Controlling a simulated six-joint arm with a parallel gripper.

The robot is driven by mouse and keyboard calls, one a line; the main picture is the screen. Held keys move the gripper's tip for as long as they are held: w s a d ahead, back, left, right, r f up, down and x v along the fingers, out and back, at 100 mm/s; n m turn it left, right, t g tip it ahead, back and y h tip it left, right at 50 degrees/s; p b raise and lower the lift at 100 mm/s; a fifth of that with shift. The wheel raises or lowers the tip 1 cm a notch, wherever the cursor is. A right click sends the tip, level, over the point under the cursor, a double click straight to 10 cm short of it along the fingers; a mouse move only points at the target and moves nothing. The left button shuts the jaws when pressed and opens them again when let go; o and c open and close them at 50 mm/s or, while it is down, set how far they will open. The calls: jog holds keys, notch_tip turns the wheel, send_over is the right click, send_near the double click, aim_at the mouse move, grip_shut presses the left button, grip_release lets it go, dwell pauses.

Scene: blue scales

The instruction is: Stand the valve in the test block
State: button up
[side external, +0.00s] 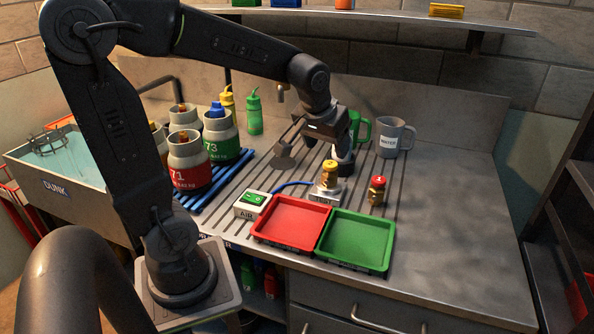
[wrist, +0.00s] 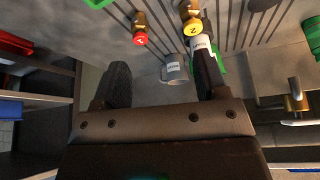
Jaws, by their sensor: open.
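A brass valve with a yellow cap marked 2 (side external: 330,171) stands upright, apparently in the pale metal test block (side external: 322,197). A second brass valve with a red cap marked 1 (side external: 377,190) stands upright on the worktop to the right of the block. The wrist view shows the red cap (wrist: 139,39) and the yellow cap (wrist: 193,27) near its top edge. My gripper (side external: 313,158) is open and empty, behind and above the block. Its two spread fingers also show in the wrist view (wrist: 161,64). Neither finger visibly holds a valve.
A red tray (side external: 258,232) and green tray (side external: 384,267) lie in front of the block. A switch box (side external: 250,212) stands left. A grey mug (side external: 391,151) and green mug (side external: 364,130) stand behind. Labelled canisters (side external: 190,180) crowd the left. The right worktop is clear.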

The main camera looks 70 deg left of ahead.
jog(key=s+d+r+m+t+h, duration=0.1)
jog(key=s+d+m+h, duration=0.1)
jog(key=s+d+m, duration=0.4)
jog(key=s+d, duration=0.5)
jog(key=s, duration=0.2)
jog(key=shift+s+r, duration=0.15)
jog(key=shift+r, duration=0.2)
